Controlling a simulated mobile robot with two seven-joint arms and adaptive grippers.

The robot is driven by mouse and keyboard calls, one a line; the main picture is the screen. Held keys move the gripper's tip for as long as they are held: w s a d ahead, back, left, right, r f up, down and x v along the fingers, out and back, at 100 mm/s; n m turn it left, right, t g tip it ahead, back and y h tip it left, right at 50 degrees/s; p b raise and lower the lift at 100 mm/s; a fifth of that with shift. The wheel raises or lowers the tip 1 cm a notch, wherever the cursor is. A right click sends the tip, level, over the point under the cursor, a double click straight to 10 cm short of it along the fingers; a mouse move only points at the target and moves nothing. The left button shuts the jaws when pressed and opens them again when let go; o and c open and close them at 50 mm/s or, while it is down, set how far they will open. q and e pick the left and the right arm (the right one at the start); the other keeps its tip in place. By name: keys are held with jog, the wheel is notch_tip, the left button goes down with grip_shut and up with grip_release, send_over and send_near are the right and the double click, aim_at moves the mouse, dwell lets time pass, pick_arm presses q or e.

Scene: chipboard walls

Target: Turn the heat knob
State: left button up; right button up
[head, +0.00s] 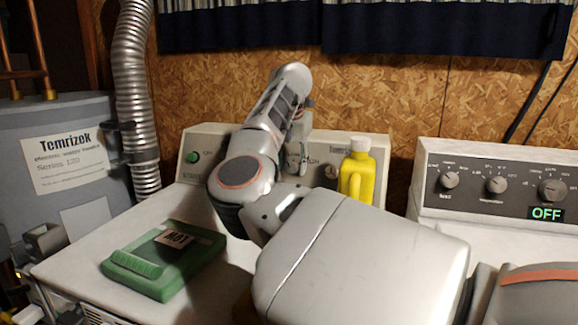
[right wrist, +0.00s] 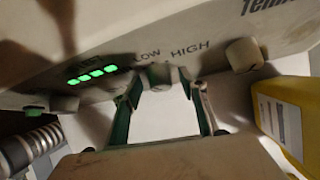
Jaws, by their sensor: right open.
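My right gripper (right wrist: 165,92) is open, with one finger on each side just below the knob. I cannot tell whether either finger touches it. In the head view my right arm reaches over the dryer top to its back panel (head: 203,142), and the right gripper (head: 299,158) is small and partly hidden there. The knob is not clear in that view. I cannot make out my left gripper.
A second knob (right wrist: 243,55) sits right of HIGH. A yellow bottle (head: 356,172) stands close to the right of my gripper. A green box (head: 160,262) lies on the dryer top. A washer panel (head: 495,186) with an OFF display is at right.

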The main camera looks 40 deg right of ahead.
jog(key=c, duration=1.1)
jog(key=shift+r+n+g+p, duration=0.3)
jog(key=shift+r+p, duration=0.15)
jog(key=shift+p, duration=0.3)
jog(key=shift+r+n+g+h+p, duration=0.1)
jog(key=shift+n+g+h+p, duration=0.3)
jog(key=shift+p, duration=0.45)
jog(key=shift+w+a+f+n+g+h+p, duration=0.1)
jog(key=shift+w+f+n+g+h+p, duration=0.15)
jog(key=shift+n+g+p, duration=0.5)
pick_arm(q)
jog(key=shift+s+a+r+p, duration=0.1)
jog(key=shift+a+r+p, duration=0.1)
jog(key=shift+r, duration=0.25)
jog(key=shift+s+a+r+p, duration=0.1)
jog(key=shift+a+r, duration=0.1)
jog(key=shift+r, duration=0.25)
pick_arm(e)
jog(key=shift+f+h, duration=0.25)
